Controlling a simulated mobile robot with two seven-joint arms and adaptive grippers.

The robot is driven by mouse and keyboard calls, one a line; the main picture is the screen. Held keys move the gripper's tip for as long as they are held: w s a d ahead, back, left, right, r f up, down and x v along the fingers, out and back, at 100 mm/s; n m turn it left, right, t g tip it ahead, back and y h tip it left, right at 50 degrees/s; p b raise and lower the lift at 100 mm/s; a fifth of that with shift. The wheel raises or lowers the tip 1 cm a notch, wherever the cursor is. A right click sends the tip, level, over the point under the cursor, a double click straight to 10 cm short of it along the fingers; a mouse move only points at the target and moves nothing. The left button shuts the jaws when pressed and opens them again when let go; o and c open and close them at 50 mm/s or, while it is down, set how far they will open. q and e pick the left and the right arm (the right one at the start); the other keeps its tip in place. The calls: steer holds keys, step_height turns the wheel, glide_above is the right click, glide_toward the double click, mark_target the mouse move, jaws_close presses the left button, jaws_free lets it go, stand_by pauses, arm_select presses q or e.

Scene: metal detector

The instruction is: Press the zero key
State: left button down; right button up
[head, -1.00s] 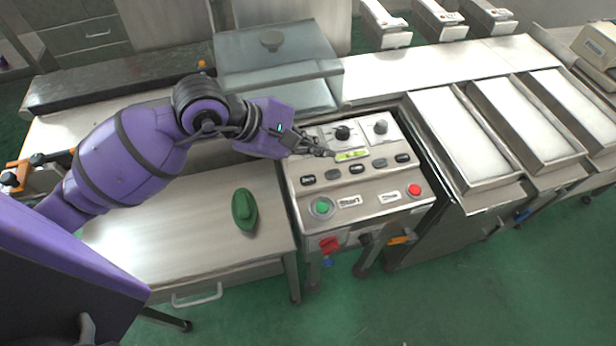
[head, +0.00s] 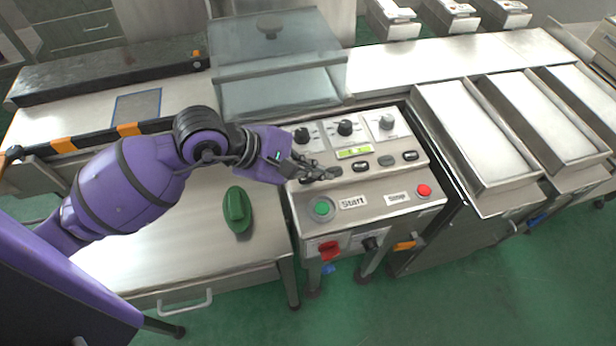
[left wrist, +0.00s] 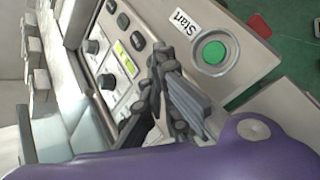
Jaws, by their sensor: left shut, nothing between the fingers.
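The control panel (head: 372,190) carries a row of dark keys below a lit green display (head: 354,152). The key lettering is too small to read, so I cannot tell which is the zero key. Keys clear of the gripper include one right of the fingertips (head: 361,166) and two further right (head: 386,160) (head: 410,155). My left gripper (head: 328,174) is shut and empty, over the left part of the row, hiding keys there. In the left wrist view its dark fingers (left wrist: 160,68) lie beside the near end of the key row (left wrist: 138,41). Contact cannot be told. My right gripper is not in view.
A green Start button (head: 322,208) and a red stop button (head: 424,190) sit below the keys. Knobs (head: 345,127) stand above the display. A green object (head: 237,210) lies on the left table. Metal trays (head: 530,120) stand to the right.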

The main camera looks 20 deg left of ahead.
arm_select(q)
steer(key=shift+r, duration=0.1)
stand_by(1.1)
steer(key=shift+f+b, duration=0.35)
steer(key=shift+f, duration=0.1)
steer(key=shift+f+b, duration=0.3)
steer(key=shift+f, duration=0.05)
stand_by(0.7)
steer(key=shift+r+p, duration=0.4)
steer(key=shift+r, duration=0.35)
